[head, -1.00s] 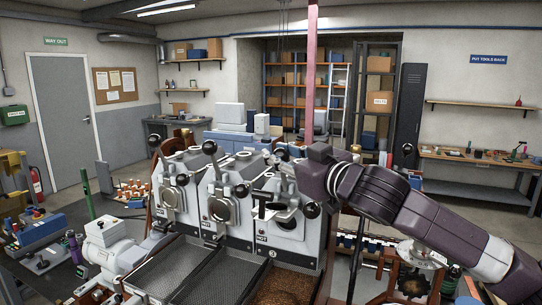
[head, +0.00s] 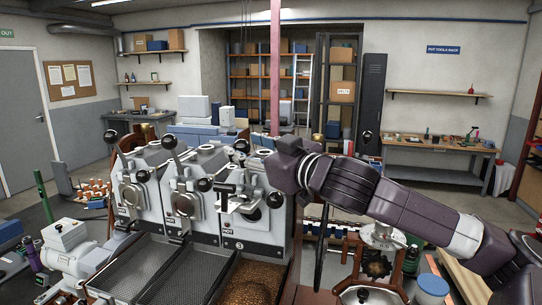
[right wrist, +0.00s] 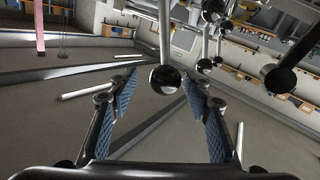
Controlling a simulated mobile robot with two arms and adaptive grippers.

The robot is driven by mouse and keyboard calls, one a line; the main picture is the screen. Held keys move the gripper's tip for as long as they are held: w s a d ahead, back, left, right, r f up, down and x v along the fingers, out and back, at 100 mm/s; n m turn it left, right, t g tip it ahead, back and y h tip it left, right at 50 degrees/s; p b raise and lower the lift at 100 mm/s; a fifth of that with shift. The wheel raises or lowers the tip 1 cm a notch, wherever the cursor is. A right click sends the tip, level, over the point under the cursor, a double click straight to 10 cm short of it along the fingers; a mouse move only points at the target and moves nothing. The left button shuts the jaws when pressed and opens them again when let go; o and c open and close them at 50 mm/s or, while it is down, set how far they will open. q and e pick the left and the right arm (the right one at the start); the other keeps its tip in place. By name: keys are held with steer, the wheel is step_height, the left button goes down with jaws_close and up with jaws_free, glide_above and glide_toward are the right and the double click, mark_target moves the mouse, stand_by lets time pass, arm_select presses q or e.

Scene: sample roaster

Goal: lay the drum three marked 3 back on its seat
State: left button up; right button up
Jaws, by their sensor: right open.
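The third drum unit, marked 3 (head: 262,228), is the right-hand one of three pale roaster units in the head view. Its round front opening looks dark, and a lever with a black ball knob (head: 275,200) stands at its right side. My right gripper (head: 248,152) is over the top of this unit, its fingers small and partly hidden by the wrist. In the right wrist view the open fingers (right wrist: 160,95) stand either side of a dark ball knob (right wrist: 165,79) on a rod, with gaps on both sides. How far the drum is tilted is unclear. My left gripper is out of view.
Two like units with ball levers (head: 168,140) stand close on the left. Mesh trays (head: 150,268) lie in front, and brown beans (head: 250,280) fill the right one. A white motor-like machine (head: 68,250) stands at the left. Floor is open behind, towards the shelves.

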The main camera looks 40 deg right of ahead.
steer(key=shift+s+d+r, duration=0.1)
steer(key=shift+s+d, duration=0.05)
steer(key=shift+s, duration=1.95)
steer(key=s, duration=0.6)
steer(key=shift+d, duration=0.35)
steer(key=shift+f, duration=0.2)
